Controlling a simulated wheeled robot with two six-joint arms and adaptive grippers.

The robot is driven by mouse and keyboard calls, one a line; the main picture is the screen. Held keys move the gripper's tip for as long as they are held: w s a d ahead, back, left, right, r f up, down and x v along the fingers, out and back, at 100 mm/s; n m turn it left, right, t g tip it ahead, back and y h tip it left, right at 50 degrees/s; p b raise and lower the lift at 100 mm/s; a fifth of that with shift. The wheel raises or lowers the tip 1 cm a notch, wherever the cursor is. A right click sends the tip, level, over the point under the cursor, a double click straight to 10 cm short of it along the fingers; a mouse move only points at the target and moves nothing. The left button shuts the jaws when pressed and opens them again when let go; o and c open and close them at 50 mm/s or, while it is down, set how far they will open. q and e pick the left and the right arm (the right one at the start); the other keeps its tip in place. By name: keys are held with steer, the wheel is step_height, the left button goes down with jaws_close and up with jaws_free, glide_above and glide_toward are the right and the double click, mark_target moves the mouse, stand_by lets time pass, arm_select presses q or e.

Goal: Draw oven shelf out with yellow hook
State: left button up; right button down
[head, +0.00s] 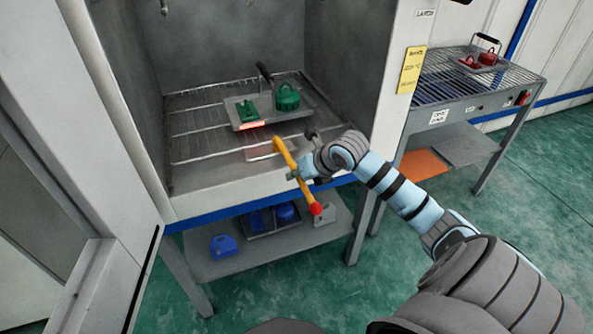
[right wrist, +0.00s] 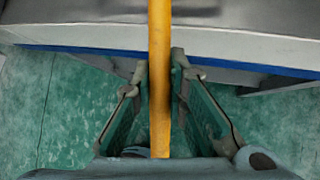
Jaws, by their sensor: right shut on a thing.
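The oven shelf (head: 195,132) is a wire rack inside the open grey oven. My right gripper (head: 305,172) is shut on the yellow hook (head: 286,156), in front of the oven opening. The hook's red end (head: 316,208) points down toward me and its other end points toward the shelf. Whether it touches the shelf I cannot tell. In the right wrist view the yellow shaft (right wrist: 160,50) runs between the fingers (right wrist: 160,88). My left gripper is not in view.
Below the oven, a lower shelf (head: 222,268) holds blue parts (head: 223,246). The open oven door (head: 95,290) stands at left. At right is a grill-topped table (head: 450,78) with red parts (head: 480,61). A yellow sign (head: 411,70) hangs on the oven's side. The green floor is clear.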

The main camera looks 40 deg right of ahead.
mark_target(303, 188)
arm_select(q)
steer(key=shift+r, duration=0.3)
arm_select(e)
steer(key=shift+s+a+f, duration=0.1)
steer(key=shift+s+a, duration=0.25)
steer(key=shift+s, duration=0.5)
steer(key=shift+s+a+p, duration=0.25)
steer(key=shift+s+p, duration=0.35)
steer(key=shift+s, duration=0.15)
steer(key=shift+s+a+p, duration=0.25)
steer(key=shift+s+p, duration=0.35)
steer(key=shift+s, duration=0.15)
arm_select(q)
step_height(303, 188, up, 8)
steer(key=p, duration=0.6)
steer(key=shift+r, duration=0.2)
arm_select(e)
steer(key=s+a, duration=0.3)
steer(key=s, duration=0.5)
steer(key=shift+s, duration=0.15)
